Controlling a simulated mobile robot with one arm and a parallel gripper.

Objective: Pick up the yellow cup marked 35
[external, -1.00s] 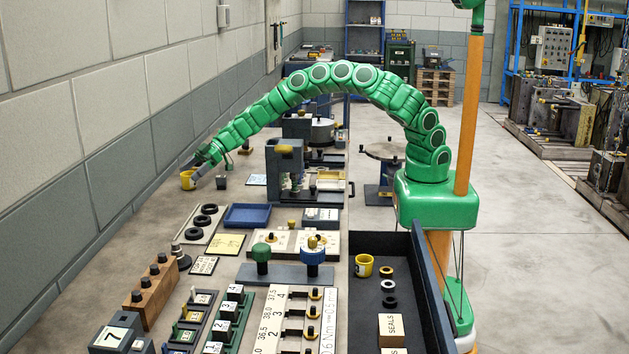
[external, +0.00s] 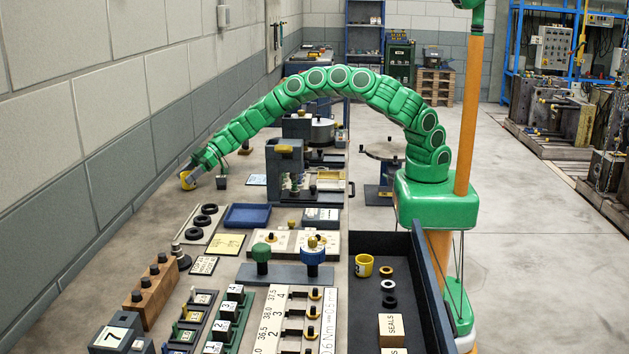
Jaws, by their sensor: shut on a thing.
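A small yellow cup (external: 187,182) is at the far left end of the bench, near the wall. My gripper (external: 190,171) is at the end of the long green arm and is shut on this cup. The marking on it is too small to read. Whether it touches the bench or hangs just above it, I cannot tell. A second yellow cup (external: 363,266) with a dark mark stands in the dark tray at the right front; its mark is not readable either.
A small dark block (external: 221,182) stands just right of the held cup. Black rings (external: 205,215) and a blue tray (external: 247,216) lie nearer the camera. A dark press (external: 287,165) stands to the right. The grey wall (external: 110,120) is close on the left.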

